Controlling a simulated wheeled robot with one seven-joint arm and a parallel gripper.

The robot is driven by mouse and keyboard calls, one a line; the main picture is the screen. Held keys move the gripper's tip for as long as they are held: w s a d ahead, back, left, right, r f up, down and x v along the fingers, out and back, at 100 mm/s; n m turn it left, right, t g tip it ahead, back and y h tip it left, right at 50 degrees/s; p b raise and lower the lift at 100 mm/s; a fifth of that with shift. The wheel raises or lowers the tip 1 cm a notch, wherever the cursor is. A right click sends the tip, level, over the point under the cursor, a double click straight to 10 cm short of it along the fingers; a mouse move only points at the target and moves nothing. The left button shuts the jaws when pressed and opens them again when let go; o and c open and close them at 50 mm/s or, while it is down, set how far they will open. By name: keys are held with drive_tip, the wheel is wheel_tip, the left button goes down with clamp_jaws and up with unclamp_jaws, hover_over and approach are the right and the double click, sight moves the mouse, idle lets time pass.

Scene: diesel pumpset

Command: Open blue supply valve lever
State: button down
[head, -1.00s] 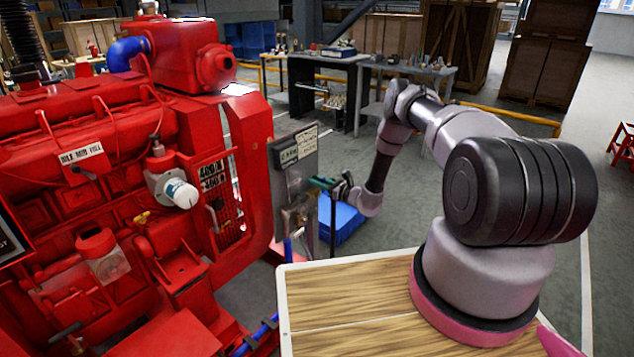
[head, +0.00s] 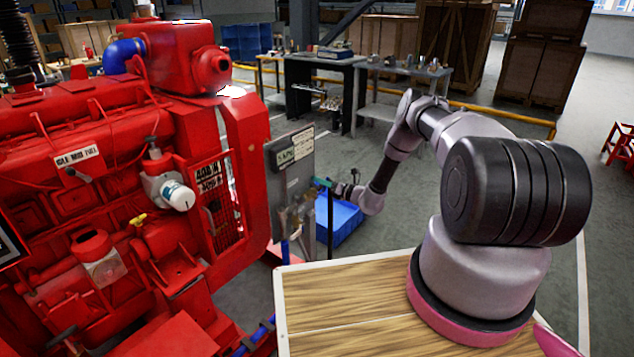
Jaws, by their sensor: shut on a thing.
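A grey upright panel (head: 291,185) with small label plates stands at the right end of the red engine. The blue-green supply valve lever (head: 322,182) shows at the panel's right edge, small and partly covered. My gripper (head: 334,186) is at the lever's outer end, shut on it. The fingers are small and dark here, so their exact hold is hard to see. The valve body (head: 296,216) is low on the panel, and its details are unclear. A blue pipe (head: 285,249) runs below it.
The red engine (head: 130,190) fills the left side, close to the panel. A dark upright post (head: 330,235) stands just right of the panel. A blue bin (head: 345,222) is on the floor behind. Workbenches (head: 405,75) and crates are further back. Open floor lies right.

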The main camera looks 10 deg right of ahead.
drive_tip(key=shift+w+d+f+m, duration=0.3)
drive_tip(key=shift+f+m, duration=0.1)
drive_tip(key=shift+m, duration=0.55)
drive_tip(key=shift+w+d+f+m, duration=0.2)
drive_tip(key=shift+d+f+m, duration=0.2)
drive_tip(key=shift+m, duration=0.6)
drive_tip(key=shift+w+d+f+m, duration=0.25)
drive_tip(key=shift+f+m, duration=0.2)
drive_tip(key=shift+m, duration=0.5)
drive_tip(key=c, duration=0.7)
unclamp_jaws()
